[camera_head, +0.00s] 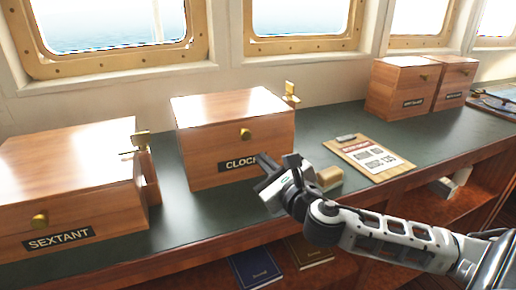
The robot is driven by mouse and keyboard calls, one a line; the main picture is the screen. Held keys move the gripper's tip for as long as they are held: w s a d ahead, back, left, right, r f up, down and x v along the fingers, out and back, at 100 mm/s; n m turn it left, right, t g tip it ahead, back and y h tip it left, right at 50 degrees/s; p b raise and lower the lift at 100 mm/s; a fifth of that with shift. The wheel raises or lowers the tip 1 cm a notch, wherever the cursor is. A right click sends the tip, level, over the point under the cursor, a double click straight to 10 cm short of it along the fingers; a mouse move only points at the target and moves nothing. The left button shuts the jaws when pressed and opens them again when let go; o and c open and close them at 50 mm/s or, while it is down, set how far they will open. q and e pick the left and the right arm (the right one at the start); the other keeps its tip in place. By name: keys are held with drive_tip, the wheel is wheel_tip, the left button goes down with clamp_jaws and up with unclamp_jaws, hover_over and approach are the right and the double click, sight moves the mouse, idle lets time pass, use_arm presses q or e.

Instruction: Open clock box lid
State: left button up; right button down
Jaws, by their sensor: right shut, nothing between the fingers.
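The clock box (207,150) is a wooden box with a black CLOCK label and a round brass knob (245,134) on its front. It stands on the green counter in the middle of the head view, and its lid (230,104) is down. My right gripper (266,172) is in front of the box's lower right front, below the knob. It is shut and empty, and it hides the end of the label. I cannot tell whether it touches the box. My left gripper is not in view.
A sextant box (60,190) stands at the left. A clipboard (366,157) and a small wooden block (328,177) lie to the right. Two more wooden boxes (396,88) stand at the back right. A dark blue book (255,268) is below the counter (180,225).

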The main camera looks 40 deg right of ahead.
drive_tip(key=shift+w+a+r, duration=0.1)
drive_tip(key=shift+a+r, duration=0.15)
drive_tip(key=shift+r, duration=0.3)
drive_tip(key=shift+w+a+r, duration=0.1)
drive_tip(key=shift+a+r, duration=0.1)
drive_tip(key=shift+r, duration=0.35)
drive_tip(key=shift+w+a+r+p, duration=0.2)
drive_tip(key=shift+a+r+p, duration=0.15)
drive_tip(key=shift+r+p, duration=0.15)
